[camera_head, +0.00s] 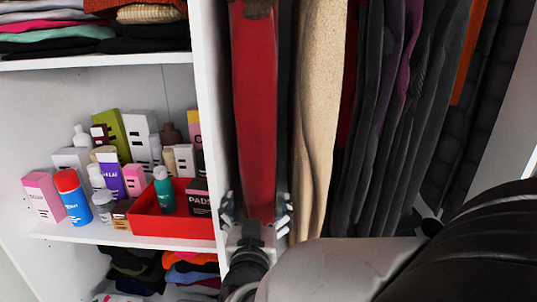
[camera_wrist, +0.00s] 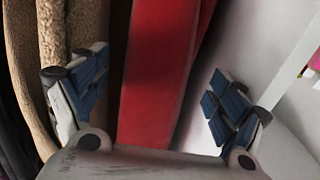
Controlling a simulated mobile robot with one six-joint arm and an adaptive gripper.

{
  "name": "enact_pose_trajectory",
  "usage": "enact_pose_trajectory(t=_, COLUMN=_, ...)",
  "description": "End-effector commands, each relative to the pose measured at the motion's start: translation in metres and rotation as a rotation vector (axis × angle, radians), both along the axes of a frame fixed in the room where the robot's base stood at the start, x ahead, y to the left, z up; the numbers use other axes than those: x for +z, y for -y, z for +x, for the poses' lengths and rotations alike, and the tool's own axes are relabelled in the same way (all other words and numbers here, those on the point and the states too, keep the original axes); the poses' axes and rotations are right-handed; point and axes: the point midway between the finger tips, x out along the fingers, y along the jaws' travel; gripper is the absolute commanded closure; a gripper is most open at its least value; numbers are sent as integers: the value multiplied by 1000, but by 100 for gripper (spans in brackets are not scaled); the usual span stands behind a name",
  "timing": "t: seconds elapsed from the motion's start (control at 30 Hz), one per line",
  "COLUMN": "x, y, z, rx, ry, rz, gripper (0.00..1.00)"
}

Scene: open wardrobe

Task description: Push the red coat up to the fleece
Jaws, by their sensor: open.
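The red coat (camera_head: 254,100) hangs edge-on near the white divider, with a dark brown patch at its top. The beige fleece (camera_head: 320,110) hangs to its right, with a narrow dark strip between them. My gripper (camera_head: 256,207) is open at the coat's lower part, one finger on each side of it. In the wrist view the red coat (camera_wrist: 160,65) stands between the spread fingers. The tan fuzzy fleece (camera_wrist: 72,28) is behind the left finger there, and the right finger is on the divider side. Whether either finger touches the coat cannot be told.
The white divider (camera_head: 208,110) is close on the coat's left. Dark grey garments (camera_head: 400,110) hang packed right of the fleece. Shelves at left hold bottles, boxes, a red tray (camera_head: 170,228) and folded clothes. My arm covers the lower right.

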Motion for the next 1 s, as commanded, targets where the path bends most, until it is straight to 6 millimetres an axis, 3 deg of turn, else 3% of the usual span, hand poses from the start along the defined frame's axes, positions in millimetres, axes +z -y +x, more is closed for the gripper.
enact_pose_trajectory(t=0.1, x=-1, y=2, z=22, rx=-3, ry=1, rz=0, gripper=11)
enact_pose_trajectory(t=0.33, x=0, y=1, z=45, rx=0, ry=1, rz=-1, gripper=11)
enact_pose_trajectory(t=0.7, x=1, y=1, z=50, rx=1, ry=2, rz=-1, gripper=11)
enact_pose_trajectory(t=1.0, x=1, y=1, z=49, rx=1, ry=1, rz=-1, gripper=31)
